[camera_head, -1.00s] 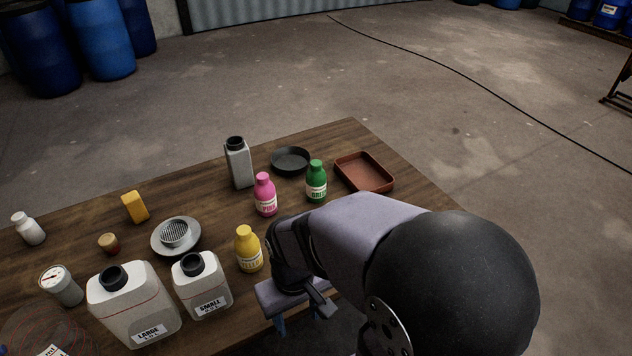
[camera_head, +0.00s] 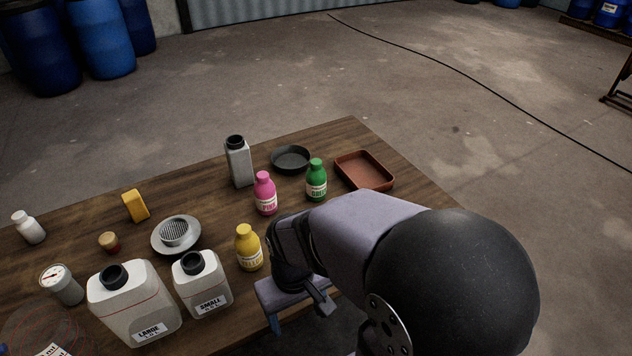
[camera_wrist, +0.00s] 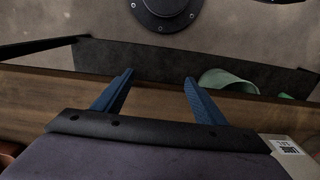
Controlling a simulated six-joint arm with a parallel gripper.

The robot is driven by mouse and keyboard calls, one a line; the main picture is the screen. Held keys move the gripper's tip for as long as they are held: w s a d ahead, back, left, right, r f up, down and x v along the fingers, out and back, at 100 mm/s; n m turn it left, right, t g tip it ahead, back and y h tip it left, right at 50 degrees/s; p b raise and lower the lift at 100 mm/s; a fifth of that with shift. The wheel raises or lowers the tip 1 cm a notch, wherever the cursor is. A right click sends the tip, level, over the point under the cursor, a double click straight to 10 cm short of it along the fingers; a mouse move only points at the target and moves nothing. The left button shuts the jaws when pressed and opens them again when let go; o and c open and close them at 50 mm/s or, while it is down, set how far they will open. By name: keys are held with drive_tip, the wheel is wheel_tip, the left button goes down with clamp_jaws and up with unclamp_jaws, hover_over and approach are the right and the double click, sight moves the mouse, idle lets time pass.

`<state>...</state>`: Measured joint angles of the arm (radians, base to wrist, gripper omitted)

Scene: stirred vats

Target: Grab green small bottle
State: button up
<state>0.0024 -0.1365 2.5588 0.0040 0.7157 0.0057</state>
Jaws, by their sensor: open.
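The green small bottle (camera_head: 316,181) stands upright on the wooden table, between the pink bottle (camera_head: 265,194) and the red-brown tray (camera_head: 363,171). My gripper (camera_wrist: 158,86) shows in the wrist view with its two blue fingers apart and nothing between them. In the head view, my gripper is low at the table's front edge, right of the yellow bottle (camera_head: 249,249) and well nearer than the green bottle. My arm hides part of it. I cannot pick out the green small bottle in the wrist view.
A grey square bottle (camera_head: 239,163) and a black dish (camera_head: 290,158) stand behind the pink and green bottles. Large (camera_head: 135,305) and small (camera_head: 203,286) white jugs stand at the front left. A pale green object (camera_wrist: 228,80) shows beyond the right finger in the wrist view.

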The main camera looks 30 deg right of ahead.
drive_tip(key=w+d+r+m+t+y+p, duration=0.15)
drive_tip(key=w+r+m+t+p, duration=0.25)
drive_tip(key=w+r+m+p, duration=0.8)
drive_tip(key=w+t+b, duration=0.1)
drive_tip(key=w+b, duration=0.1)
drive_tip(key=b, duration=0.4)
drive_tip(key=m+t+h+b, duration=0.7)
drive_tip(key=m+h+b, duration=0.8)
drive_tip(key=m+b, duration=1.45)
hover_over(312, 183)
drive_tip(key=p, duration=0.5)
drive_tip(key=m, duration=0.4)
drive_tip(key=f, duration=0.2)
drive_tip(key=f+b, duration=0.1)
drive_tip(key=f, duration=0.5)
drive_tip(key=shift+s+a+f, duration=0.1)
drive_tip(key=shift+s+a, duration=0.25)
drive_tip(key=shift+s, duration=0.05)
drive_tip(key=shift+w+d+r, duration=0.2)
drive_tip(key=shift+w+d, duration=0.2)
drive_tip(key=shift+d, duration=0.05)
